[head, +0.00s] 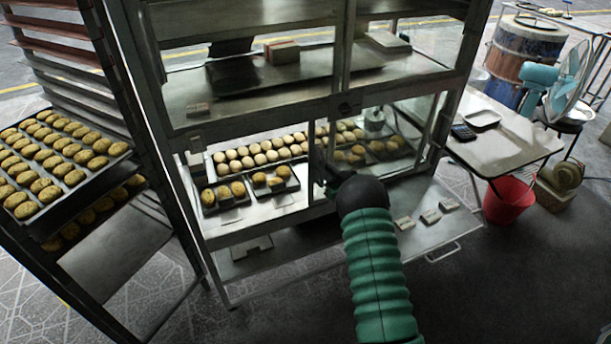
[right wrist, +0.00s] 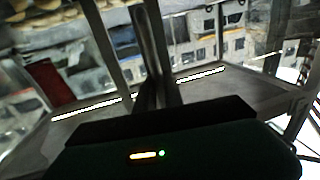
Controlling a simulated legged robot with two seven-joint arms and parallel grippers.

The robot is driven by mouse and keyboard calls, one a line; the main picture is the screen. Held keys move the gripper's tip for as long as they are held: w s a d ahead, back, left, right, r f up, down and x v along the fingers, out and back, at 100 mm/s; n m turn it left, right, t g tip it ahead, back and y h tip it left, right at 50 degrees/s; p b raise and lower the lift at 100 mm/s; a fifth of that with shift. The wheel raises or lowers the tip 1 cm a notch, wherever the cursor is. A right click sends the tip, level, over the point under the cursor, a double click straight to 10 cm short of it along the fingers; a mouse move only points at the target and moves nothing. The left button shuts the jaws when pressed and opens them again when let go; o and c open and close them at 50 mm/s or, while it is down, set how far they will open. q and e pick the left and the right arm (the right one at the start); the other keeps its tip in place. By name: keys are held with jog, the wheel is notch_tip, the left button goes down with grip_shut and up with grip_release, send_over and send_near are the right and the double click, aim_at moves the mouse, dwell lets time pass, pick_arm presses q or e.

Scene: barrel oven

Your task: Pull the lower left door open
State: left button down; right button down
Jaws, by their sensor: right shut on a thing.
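The metal cabinet (head: 260,125) has glass-fronted upper and lower compartments. The lower left door (head: 311,160) is on the left half of the lower compartment, with trays of pastries showing behind it. How far it stands open is hard to tell. My right gripper (head: 321,172) is at the upright frame in the middle of the lower front, at the door's inner edge, and is shut on it. The dark wrist hides part of this spot. In the right wrist view the fingers (right wrist: 153,65) are close together at the frame. My left gripper is not in view.
A rack with pastry trays (head: 62,160) stands at the left. A low shelf (head: 425,222) with small cards juts out below the cabinet. At the right are a white table (head: 505,140), a red bucket (head: 508,200) and a blue fan (head: 567,80). The floor at front right is clear.

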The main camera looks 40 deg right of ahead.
jog(key=shift+s+d+f, duration=0.2)
jog(key=shift+d, duration=0.35)
jog(key=c, duration=1.8)
grip_release()
jog(key=o, duration=0.3)
jog(key=shift+w+d, duration=0.15)
jog(key=shift+o, duration=0.2)
jog(key=shift+s+r, duration=0.1)
jog(key=shift+s, duration=0.2)
jog(key=s+a+p, duration=0.1)
jog(key=s, duration=1.5)
jog(key=shift+a, duration=0.25)
